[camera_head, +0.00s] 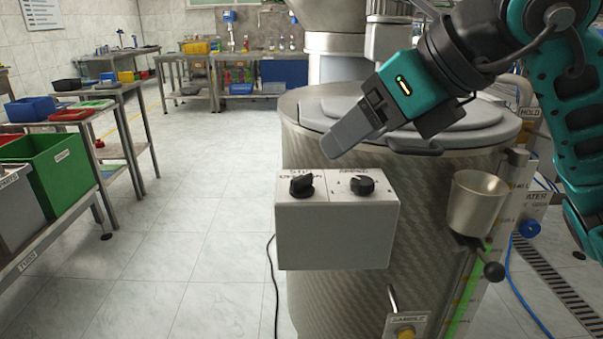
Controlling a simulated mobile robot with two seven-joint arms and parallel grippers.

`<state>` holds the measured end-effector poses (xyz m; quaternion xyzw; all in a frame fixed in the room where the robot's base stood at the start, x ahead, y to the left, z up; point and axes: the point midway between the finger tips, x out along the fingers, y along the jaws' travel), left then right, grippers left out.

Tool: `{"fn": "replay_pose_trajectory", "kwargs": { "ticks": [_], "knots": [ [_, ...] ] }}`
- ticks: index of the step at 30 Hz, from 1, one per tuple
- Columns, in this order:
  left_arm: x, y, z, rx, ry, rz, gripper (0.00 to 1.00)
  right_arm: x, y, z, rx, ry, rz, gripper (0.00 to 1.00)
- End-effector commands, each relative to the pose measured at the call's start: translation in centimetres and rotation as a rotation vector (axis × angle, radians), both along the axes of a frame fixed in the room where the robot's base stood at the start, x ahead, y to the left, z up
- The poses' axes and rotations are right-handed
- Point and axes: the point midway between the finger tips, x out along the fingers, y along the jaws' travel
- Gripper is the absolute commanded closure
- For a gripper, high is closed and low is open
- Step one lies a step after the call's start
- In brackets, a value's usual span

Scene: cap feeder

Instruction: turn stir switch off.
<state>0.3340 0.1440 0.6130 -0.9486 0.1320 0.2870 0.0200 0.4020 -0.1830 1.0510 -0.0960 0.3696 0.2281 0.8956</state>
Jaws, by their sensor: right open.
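A light grey control box (333,235) is on the front of a large metal tank (430,230). Its sloped top carries two black knobs, a left knob (301,186) and a right knob (362,185). My right gripper (338,150) comes in from the upper right and is open and empty. Its grey fingers point down and left, above the box and apart from both knobs. My left gripper is not in view.
The tank's grey lid (465,115) lies behind my right gripper. A metal cup (477,203) and a black ball-ended handle (494,271) are right of the box. A green bin (55,170) stands on a table at far left.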

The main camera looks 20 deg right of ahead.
Motion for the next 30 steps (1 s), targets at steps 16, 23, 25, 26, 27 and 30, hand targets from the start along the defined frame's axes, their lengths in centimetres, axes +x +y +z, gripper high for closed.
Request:
{"fn": "replay_pose_trajectory", "kwargs": {
  "ticks": [16, 23, 25, 26, 27, 30],
  "knots": [
    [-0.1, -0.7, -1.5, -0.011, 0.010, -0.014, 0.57, 6.2, 3.6, -7.4, 0.004, 0.005, 0.006, 0.32],
    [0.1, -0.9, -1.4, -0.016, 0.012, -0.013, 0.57, 7.0, 4.0, -8.1, 0.002, 0.003, 0.005, 0.32],
    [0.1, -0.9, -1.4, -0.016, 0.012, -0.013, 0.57, 7.0, 4.0, -8.1, 0.002, 0.003, 0.005, 0.32],
    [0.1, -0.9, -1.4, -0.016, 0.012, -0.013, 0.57, 7.0, 4.0, -8.1, 0.002, 0.003, 0.005, 0.32],
    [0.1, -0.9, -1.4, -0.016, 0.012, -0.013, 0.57, 7.0, 4.0, -8.1, 0.002, 0.003, 0.005, 0.32],
    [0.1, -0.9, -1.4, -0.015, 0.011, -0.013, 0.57, 7.0, 4.0, -8.1, 0.002, 0.003, 0.005, 0.33]
  ]
}}
